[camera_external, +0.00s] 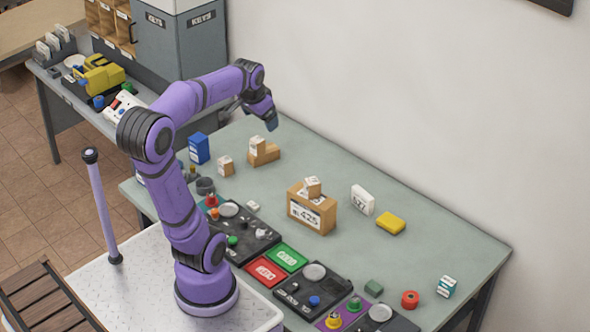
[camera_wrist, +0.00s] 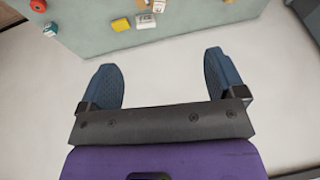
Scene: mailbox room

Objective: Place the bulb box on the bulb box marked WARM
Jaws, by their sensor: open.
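My gripper (camera_external: 268,115) is raised over the far left part of the table. In the wrist view my gripper (camera_wrist: 163,80) is open, with nothing between its two blue fingers. No box can be read as WARM, so I cannot tell which boxes are the bulb boxes. Small box candidates are a teal and white box (camera_external: 446,286) at the right end, also in the wrist view (camera_wrist: 50,29), a small labelled carton (camera_external: 226,166), one on a stepped brown block (camera_external: 257,146), and one on the carton marked 425 (camera_external: 313,187). A blue box (camera_external: 199,148) stands at the left.
A white box (camera_external: 362,200) and a yellow block (camera_external: 391,223) stand right of the 425 carton (camera_external: 312,215). Dark trays (camera_external: 250,245) and red and green pads line the front edge. A red round item (camera_external: 410,299) is at the right. The table's back right is clear.

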